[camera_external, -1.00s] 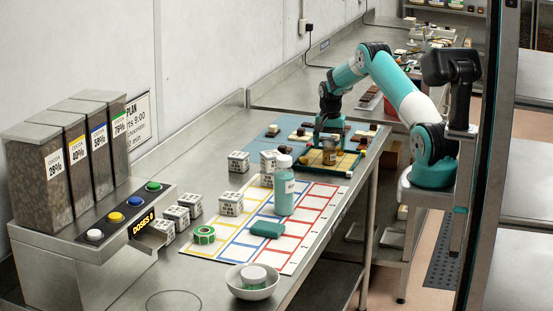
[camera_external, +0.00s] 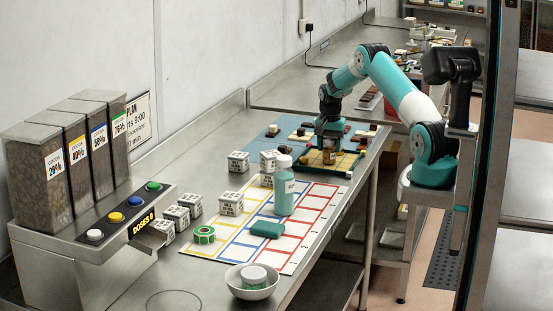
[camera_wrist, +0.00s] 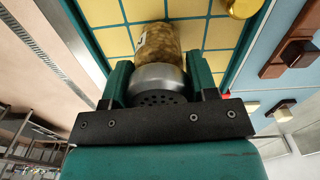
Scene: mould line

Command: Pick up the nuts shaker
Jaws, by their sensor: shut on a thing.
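The nuts shaker (camera_wrist: 160,45) is a clear jar with brown contents, a white label and a perforated metal cap. In the wrist view it sits between the two fingers of my gripper (camera_wrist: 158,82), which are shut on its metal cap. In the external view the shaker (camera_external: 329,155) is upright at the yellow-gridded tray with a green rim (camera_external: 345,166), below my gripper (camera_external: 328,140). I cannot tell whether its base touches the tray.
A blue board (camera_external: 268,137) with chocolate pieces lies behind the tray. A white bowl (camera_external: 252,285) is at the front. Cocoa dispensers (camera_external: 37,163) stand at left.

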